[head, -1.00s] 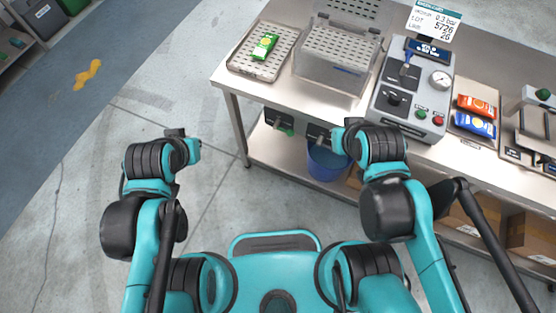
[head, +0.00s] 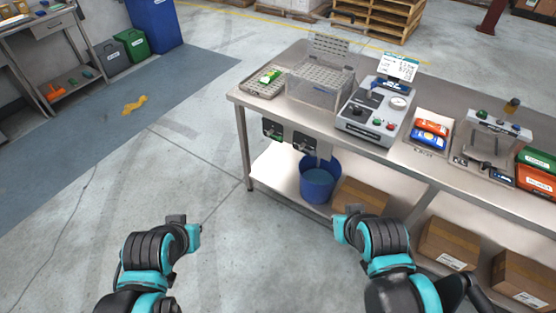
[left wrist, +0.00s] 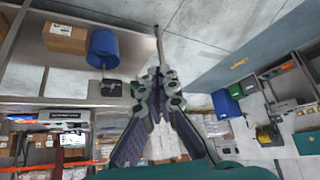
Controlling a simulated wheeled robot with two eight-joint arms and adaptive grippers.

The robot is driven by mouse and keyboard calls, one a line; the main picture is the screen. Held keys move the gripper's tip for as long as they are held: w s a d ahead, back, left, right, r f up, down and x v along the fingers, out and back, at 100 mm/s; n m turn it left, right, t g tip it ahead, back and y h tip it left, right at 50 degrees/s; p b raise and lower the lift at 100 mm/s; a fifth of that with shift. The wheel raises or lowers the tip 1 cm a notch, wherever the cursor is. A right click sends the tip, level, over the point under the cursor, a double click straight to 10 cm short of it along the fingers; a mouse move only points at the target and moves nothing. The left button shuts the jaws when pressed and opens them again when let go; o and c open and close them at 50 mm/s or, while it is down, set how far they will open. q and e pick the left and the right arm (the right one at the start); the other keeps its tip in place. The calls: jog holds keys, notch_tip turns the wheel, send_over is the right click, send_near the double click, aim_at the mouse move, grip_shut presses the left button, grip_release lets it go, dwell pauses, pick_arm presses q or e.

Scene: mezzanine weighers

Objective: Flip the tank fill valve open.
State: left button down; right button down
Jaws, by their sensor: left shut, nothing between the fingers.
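A clear lidded tank (head: 320,86) stands on the steel bench. Under the bench's front edge hang two dark valve panels: the left one (head: 272,129) has a green part, and the right one (head: 305,143) sits above a blue bucket (head: 318,182). Which is the fill valve, and how its handle is set, I cannot tell. My left gripper (left wrist: 158,78) is shut and empty in the left wrist view, away from the bench. That view also shows the bucket (left wrist: 102,48) and a dark valve panel (left wrist: 111,88). My right gripper's fingers do not show.
The bench (head: 236,97) also bears a tray with a green packet, a grey control box (head: 370,115) with a gauge, and red and blue packets. Cardboard boxes (head: 448,243) stand on its lower shelf.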

pick_arm(q)
jog(key=w+d+f+n+t+h+b, duration=0.1)
jog(key=w+d+f+n+b, duration=0.2)
jog(key=w, duration=0.9)
jog(key=w+d+f+n+t+h+b, duration=0.15)
jog(key=w+d+n, duration=0.25)
jog(key=w, duration=0.8)
jog(key=w+d+f+n+t+h+b, duration=0.1)
jog(key=w+d+n+t+h+b, duration=0.2)
jog(key=w, duration=0.8)
jog(key=w+d+f+n+b, duration=0.1)
jog(key=w+f+n, duration=0.2)
jog(key=f, duration=0.6)
jog(key=w+d+f+n+t+b, duration=0.1)
jog(key=w+d+f+n, duration=0.1)
jog(key=w+f+n, duration=0.2)
jog(key=w+d+f+n+t+b, duration=0.1)
jog(key=w+d+f+n+b, duration=0.1)
jog(key=w+f, duration=0.5)
notch_tip(320, 180, down, 7)
jog(key=shift+w+d+r+n, duration=0.15)
jog(key=shift+w+r+n, duration=0.1)
jog(key=shift+n, duration=0.45)
jog(key=shift+w, duration=0.1)
